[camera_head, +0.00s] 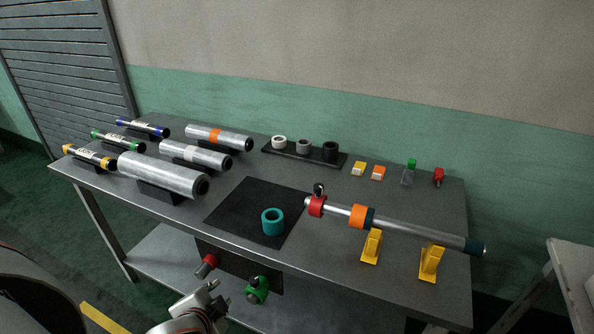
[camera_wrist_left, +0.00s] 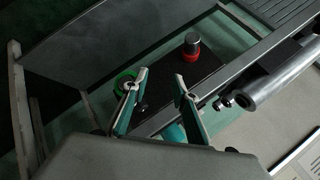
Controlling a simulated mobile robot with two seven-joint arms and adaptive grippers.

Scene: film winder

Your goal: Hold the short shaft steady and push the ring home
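A metal shaft (camera_head: 418,233) lies across two yellow stands (camera_head: 371,247) on the right of the table in the head view. A red collar (camera_head: 317,206) sits at its left end. An orange ring (camera_head: 358,216) is around it, touching a dark blue band. A separate teal ring (camera_head: 273,222) sits on a black mat (camera_head: 237,207). I cannot tell which shaft is the short one. My left gripper (camera_head: 222,295) is low in front of the table, apart from the shaft and rings. Its fingers are open and empty in the left wrist view (camera_wrist_left: 161,80). My right gripper is not in view.
Large rollers (camera_head: 163,175) and small labelled rolls fill the table's left. A dark rack (camera_head: 269,149) holds several rings at the back. Small yellow, orange, green and red parts stand back right. A green collar (camera_head: 257,290) and a red-ended piece (camera_head: 206,266) are on the lower shelf.

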